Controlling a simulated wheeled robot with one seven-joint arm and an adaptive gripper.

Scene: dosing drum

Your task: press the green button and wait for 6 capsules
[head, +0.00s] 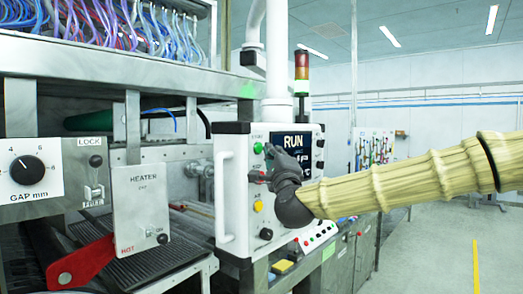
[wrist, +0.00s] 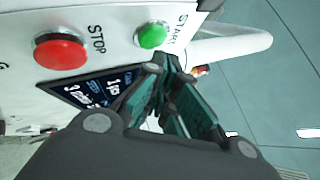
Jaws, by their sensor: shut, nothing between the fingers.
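The green START button (wrist: 152,36) is on the white panel at the top of the wrist view. In the head view the green button (head: 258,148) is at the upper left of the control box face. My gripper (wrist: 166,64) is shut and empty, its fingertips just below the green button in the wrist view. I cannot tell whether they touch the panel. In the head view my gripper (head: 270,152) is at the box face beside the button. The screen (head: 292,141) reads RUN; my gripper hides its lower part. No capsules are visible.
The red STOP button (wrist: 60,51) sits left of the green one in the wrist view. A yellow button (head: 258,206) and a black knob (head: 266,234) are lower on the box. A white handle (head: 224,197) runs along the box's left side. A signal tower (head: 301,73) stands above.

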